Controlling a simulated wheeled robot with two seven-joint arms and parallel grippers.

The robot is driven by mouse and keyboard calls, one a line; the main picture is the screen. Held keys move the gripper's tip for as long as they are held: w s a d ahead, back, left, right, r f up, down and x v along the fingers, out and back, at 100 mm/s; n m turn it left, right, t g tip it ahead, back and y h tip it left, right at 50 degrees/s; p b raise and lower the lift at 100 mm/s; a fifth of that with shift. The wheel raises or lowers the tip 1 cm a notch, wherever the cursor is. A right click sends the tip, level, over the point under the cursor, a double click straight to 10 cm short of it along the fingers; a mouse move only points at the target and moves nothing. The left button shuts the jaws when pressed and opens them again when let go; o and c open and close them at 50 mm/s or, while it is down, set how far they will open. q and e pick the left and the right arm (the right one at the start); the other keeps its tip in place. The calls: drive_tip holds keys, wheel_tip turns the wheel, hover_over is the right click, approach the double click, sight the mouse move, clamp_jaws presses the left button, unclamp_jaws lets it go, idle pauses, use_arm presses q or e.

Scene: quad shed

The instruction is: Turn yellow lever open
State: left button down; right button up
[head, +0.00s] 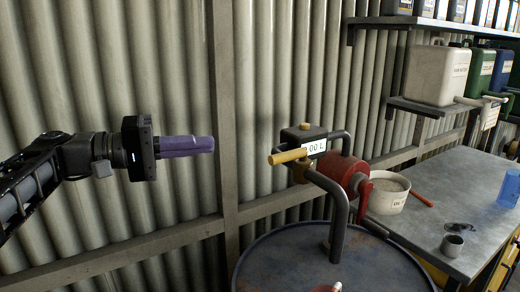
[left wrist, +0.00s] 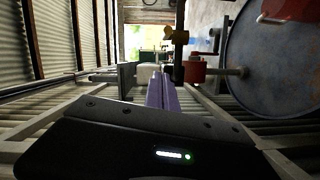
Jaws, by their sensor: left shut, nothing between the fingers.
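The yellow lever (head: 287,156) sticks out to the left from the valve on the drum's pipework, beside a counter that reads "00 L" (head: 317,147). My left gripper (head: 212,144) has purple fingers. It is shut and empty, pointing right, to the left of the lever and apart from it. Its fingers also show in the left wrist view (left wrist: 160,80). My right gripper is not in view.
A blue-grey drum (head: 290,262) stands below the pipe, with a red pump body (head: 343,172). A metal workbench (head: 425,218) to the right holds a white bucket (head: 387,195). A corrugated wall (head: 170,60) with a wooden post (head: 222,100) stands behind.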

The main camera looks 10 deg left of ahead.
sight(288, 158)
use_arm(q)
drive_tip(key=shift+w+d, duration=0.1)
drive_tip(key=w+d+f+p, duration=0.1)
drive_tip(key=d+p, duration=0.3)
drive_tip(key=d, duration=0.7)
drive_tip(key=shift+w+f, duration=0.15)
drive_tip(key=shift+w, duration=0.55)
